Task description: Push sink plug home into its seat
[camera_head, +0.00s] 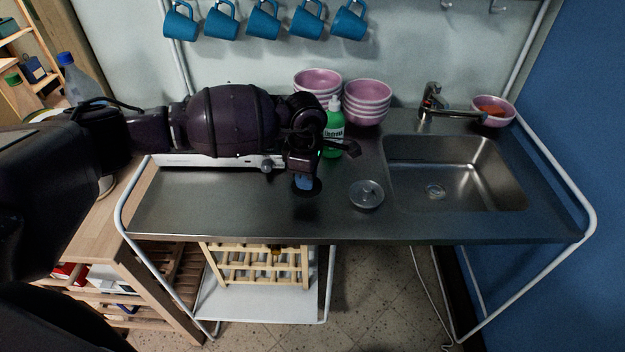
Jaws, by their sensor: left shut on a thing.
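My left gripper (304,165) is over the counter, pointing down, in the head view. It is shut on a small piece with a blue upper part and a dark round base, which looks like the sink plug (307,187). The gripper hides the plug's top, and I cannot tell whether its base touches the counter. A round grey metal piece with a raised centre (366,194) lies on the counter just right of the plug. The steel sink basin (470,165) is farther right, with a round drain (434,191) in its floor. My right gripper is not in view.
Stacked pink bowls (367,103) and a green soap bottle (333,130) stand behind the gripper. A tap (433,102) and another pink bowl (492,110) are behind the sink. Blue mugs (263,20) hang above. The counter's front strip (230,215) is clear.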

